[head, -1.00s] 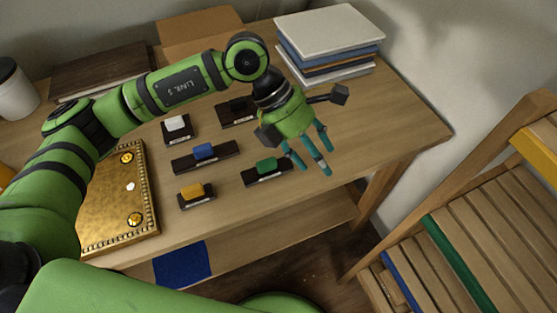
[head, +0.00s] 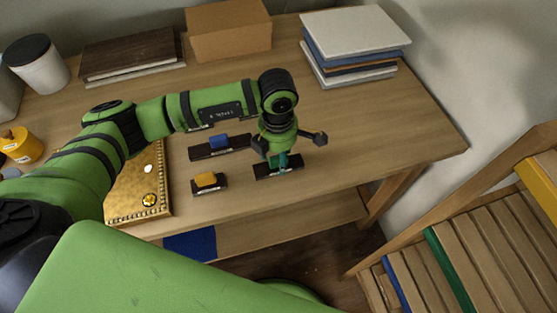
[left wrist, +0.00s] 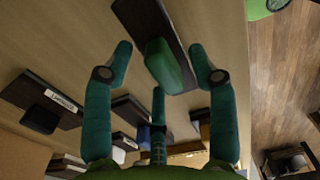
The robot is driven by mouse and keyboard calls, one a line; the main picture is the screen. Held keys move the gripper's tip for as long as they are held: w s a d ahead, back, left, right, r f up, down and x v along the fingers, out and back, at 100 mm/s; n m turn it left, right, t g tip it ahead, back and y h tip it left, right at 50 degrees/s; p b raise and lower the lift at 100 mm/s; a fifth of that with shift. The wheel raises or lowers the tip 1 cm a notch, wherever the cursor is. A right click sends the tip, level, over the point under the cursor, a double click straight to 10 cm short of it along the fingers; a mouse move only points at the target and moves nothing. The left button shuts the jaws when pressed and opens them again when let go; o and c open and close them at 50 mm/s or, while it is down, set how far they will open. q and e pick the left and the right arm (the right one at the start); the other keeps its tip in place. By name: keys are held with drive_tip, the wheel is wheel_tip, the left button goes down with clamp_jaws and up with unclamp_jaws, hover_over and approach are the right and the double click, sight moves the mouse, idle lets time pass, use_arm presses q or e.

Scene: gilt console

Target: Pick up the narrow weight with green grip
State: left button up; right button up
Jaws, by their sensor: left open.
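The weight with the green grip is a dark flat bar (head: 264,173) on the wooden table, partly hidden by my left gripper in the head view. Its green grip (left wrist: 168,66) shows clearly in the left wrist view. My left gripper (head: 283,163) is over it, pointing down. In the left wrist view the open teal fingers (left wrist: 164,62) stand on either side of the green grip with gaps, and a third finger shows below it. My right gripper is not in view.
A long weight with a blue grip (head: 219,142) and a short one with a yellow grip (head: 207,181) lie to the left. A gilt panel (head: 131,205) is farther left. Books (head: 354,40) and a cardboard box (head: 229,32) stand at the back. The table's right side is clear.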

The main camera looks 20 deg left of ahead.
use_arm(q)
clamp_jaws()
idle(0.3)
